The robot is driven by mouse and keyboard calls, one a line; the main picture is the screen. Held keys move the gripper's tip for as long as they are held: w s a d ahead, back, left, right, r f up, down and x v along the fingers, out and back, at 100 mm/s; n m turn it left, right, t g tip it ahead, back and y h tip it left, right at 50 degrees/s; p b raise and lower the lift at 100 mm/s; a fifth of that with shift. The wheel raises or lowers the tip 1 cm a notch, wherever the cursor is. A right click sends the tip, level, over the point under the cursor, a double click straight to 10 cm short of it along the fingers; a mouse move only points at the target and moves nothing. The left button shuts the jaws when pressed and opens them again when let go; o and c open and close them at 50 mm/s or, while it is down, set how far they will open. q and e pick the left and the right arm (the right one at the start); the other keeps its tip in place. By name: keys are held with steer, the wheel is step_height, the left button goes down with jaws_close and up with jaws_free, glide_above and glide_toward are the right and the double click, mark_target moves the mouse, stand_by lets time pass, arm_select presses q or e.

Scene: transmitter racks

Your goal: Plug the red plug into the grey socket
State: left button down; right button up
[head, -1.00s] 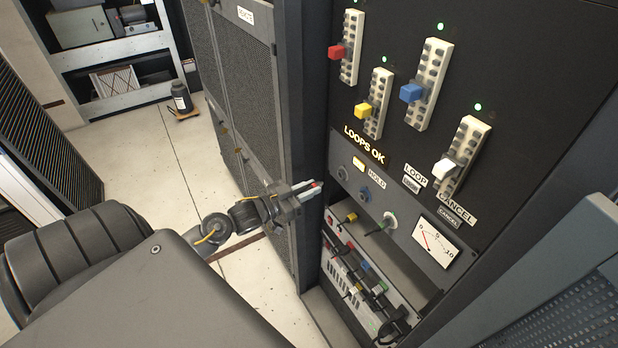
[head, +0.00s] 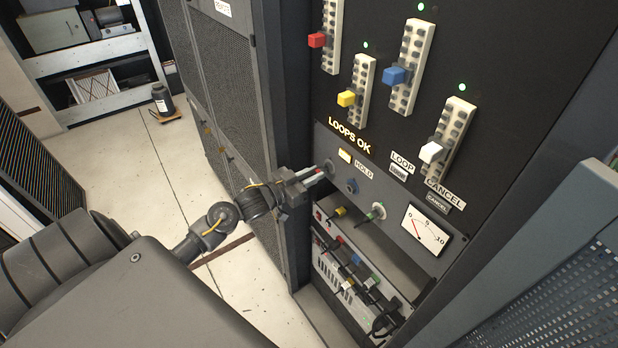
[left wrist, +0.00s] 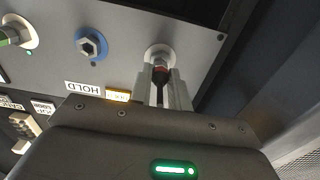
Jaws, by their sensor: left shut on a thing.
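My left gripper (head: 322,171) is shut on the red plug (left wrist: 160,76), at the left end of the grey panel. The plug has a black body and a red band, and only a little red shows between the fingers in the head view. The grey socket (left wrist: 158,52), a pale ring around a metal hex fitting, is directly in front of the plug in the left wrist view. Plug and socket look lined up and touching or nearly so; I cannot tell whether the tip is inside. My right gripper is not in view.
A blue-ringed socket (left wrist: 90,44) and a white-ringed socket with a green plug (left wrist: 12,36) are on the same panel (head: 385,205). A recessed shelf with a yellow plug (head: 340,211) lies below. A mesh cabinet (head: 205,90) stands to the left.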

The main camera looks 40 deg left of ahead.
arm_select(q)
steer(key=shift+p, duration=0.65)
stand_by(2.0)
steer(key=shift+w+d, duration=0.15)
steer(key=shift+w, duration=0.3)
stand_by(0.4)
steer(key=c, duration=1.2)
jaws_free()
steer(key=shift+c, duration=0.2)
steer(key=shift+s+f+b, duration=0.15)
steer(key=shift+s+b, duration=0.2)
steer(key=shift+s, duration=0.05)
steer(key=b+v, duration=0.2)
steer(key=v, duration=0.8)
steer(key=shift+b, duration=0.4)
steer(key=shift+w, duration=0.1)
